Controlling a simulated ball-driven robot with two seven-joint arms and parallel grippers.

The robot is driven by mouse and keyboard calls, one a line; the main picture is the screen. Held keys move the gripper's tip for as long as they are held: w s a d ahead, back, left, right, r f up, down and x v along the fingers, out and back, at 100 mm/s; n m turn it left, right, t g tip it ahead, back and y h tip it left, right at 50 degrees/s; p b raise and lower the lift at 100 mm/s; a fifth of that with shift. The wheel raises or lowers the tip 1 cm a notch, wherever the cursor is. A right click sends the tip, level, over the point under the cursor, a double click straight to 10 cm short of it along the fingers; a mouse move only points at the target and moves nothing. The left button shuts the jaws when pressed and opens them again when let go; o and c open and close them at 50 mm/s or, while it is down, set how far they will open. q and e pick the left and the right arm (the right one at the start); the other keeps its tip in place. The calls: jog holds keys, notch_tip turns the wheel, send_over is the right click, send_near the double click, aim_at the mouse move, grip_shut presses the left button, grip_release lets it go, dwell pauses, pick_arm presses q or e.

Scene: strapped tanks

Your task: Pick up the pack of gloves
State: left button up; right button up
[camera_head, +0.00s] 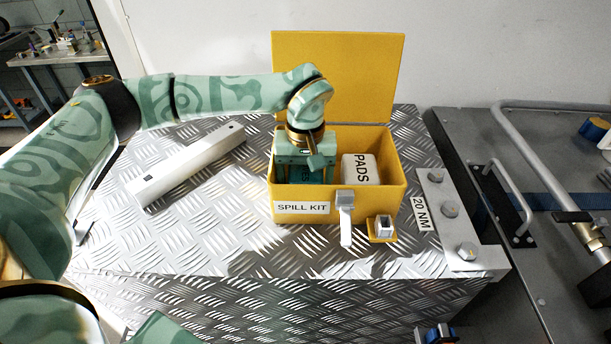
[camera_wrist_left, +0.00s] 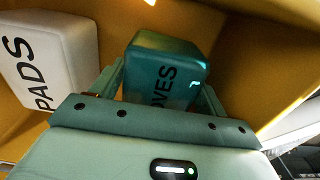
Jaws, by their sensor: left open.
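The pack of gloves is a dark teal block, partly lettered "OVES", in the left wrist view (camera_wrist_left: 165,68). It sits inside the yellow spill kit box (camera_head: 340,207), at the left of the compartment. My left gripper (camera_head: 305,172) reaches down into the box over the pack. In the wrist view its two open fingers (camera_wrist_left: 160,85) stand on either side of the pack; whether they touch it I cannot tell. In the head view the gripper hides most of the pack. My right gripper is not in view.
A white block of pads (camera_head: 360,169) lies right of the gloves in the box. The box's lid (camera_head: 338,75) stands open behind. A long white bar (camera_head: 190,165) lies left on the tread-plate top (camera_head: 200,230). A metal bracket marked 20 NM (camera_head: 450,222) is at the right edge.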

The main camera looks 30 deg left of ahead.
pick_arm(q)
jog(key=shift+f, duration=0.25)
jog(key=c, duration=0.9)
